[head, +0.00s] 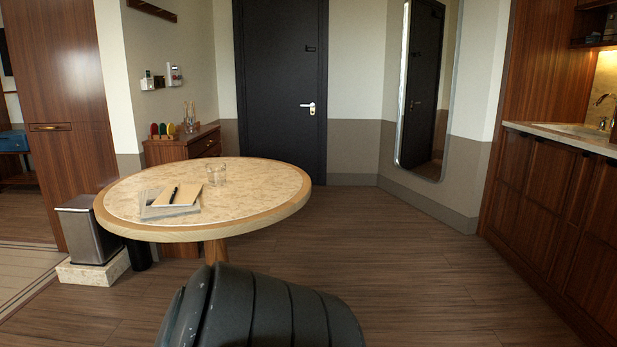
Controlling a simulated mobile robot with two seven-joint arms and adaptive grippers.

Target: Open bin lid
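A metal bin (83,236) stands on the floor at the left, on a pale stone block. Its flat lid (76,203) looks shut. The round table partly covers the bin's right side. Neither of my grippers is in view.
A round table (286,209) bears a glass (217,172), a notepad with a pen and papers. A dark ribbed chair back (262,310) fills the bottom middle. A low cabinet (182,147) stands behind the table; a kitchen counter (563,138) lines the right. Floor (420,275) is clear between.

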